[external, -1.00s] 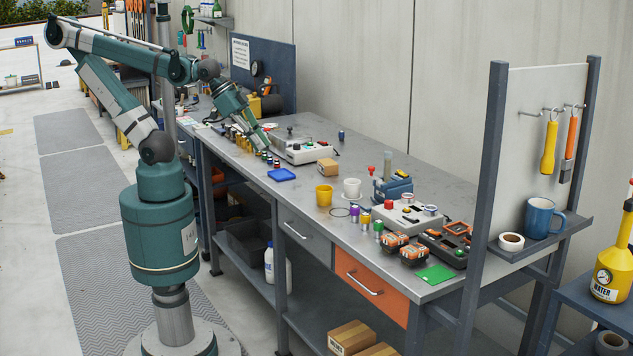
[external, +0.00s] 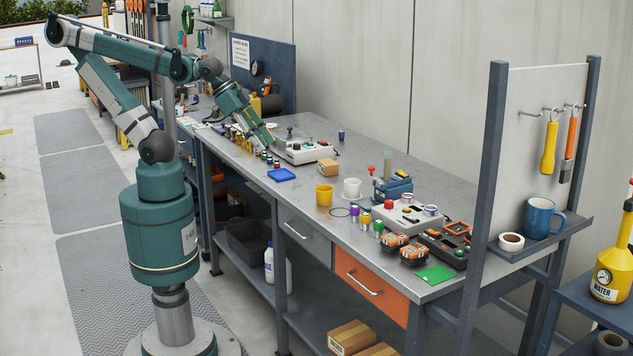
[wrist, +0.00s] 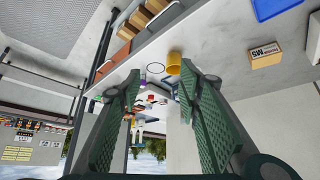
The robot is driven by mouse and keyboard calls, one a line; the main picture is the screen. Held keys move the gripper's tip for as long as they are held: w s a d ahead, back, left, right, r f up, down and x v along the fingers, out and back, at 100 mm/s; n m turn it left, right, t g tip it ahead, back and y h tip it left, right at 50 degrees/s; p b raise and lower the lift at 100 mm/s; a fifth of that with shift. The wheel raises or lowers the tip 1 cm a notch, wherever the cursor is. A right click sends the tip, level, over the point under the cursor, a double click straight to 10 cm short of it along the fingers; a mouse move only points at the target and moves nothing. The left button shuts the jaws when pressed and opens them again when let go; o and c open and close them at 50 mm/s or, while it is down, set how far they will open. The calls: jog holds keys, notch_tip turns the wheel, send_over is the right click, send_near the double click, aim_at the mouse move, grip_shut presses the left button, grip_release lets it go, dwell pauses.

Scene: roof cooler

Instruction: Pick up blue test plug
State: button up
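Two candidates for the blue test plug show in the external view. A small dark blue plug (external: 341,135) stands alone toward the back of the bench. A row of small dark plugs with coloured tops (external: 270,160) stands just in front of my gripper, and its colours are too small to tell surely. My gripper (external: 269,142) is low over the bench beside the grey test box (external: 308,151). In the wrist view my gripper (wrist: 160,78) is open, its green fingers wide apart with nothing between them. No blue plug is clear in that view.
A blue tray (external: 282,174), a cardboard box (external: 328,167), a yellow cup (external: 324,195) and a white cup (external: 351,188) stand to the right of my gripper. Brass-coloured cylinders (external: 243,141) stand close on its left. The bench behind the cardboard box is mostly clear.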

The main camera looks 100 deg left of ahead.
jog(key=w+a+r+n+g+y+p, duration=0.1)
jog(key=w+a+r+n+p, duration=0.1)
jog(key=w+a+r, duration=0.35)
jog(key=w+a+r+n+g+p, duration=0.1)
jog(key=w+a+r+n, duration=0.15)
jog(key=w+a, duration=0.6)
jog(key=w+a+n+g+p, duration=0.1)
jog(key=w+a+n+p, duration=0.15)
jog(key=a, duration=0.75)
jog(key=w+a+n+g+p, duration=0.1)
jog(key=w+a, duration=0.3)
jog(key=a, duration=0.6)
jog(key=n+g+h+p, duration=0.1)
jog(key=n+g+p, duration=0.2)
jog(key=n+p, duration=0.35)
send_over(342, 132)
jog(key=b, duration=0.2)
jog(key=shift+n, duration=0.75)
notch_tip(342, 132, down, 19)
jog(key=shift+s+a+r, duration=0.1)
jog(key=shift+s, duration=0.05)
jog(key=shift+s+a+f, duration=0.25)
jog(key=shift+a+f, duration=0.05)
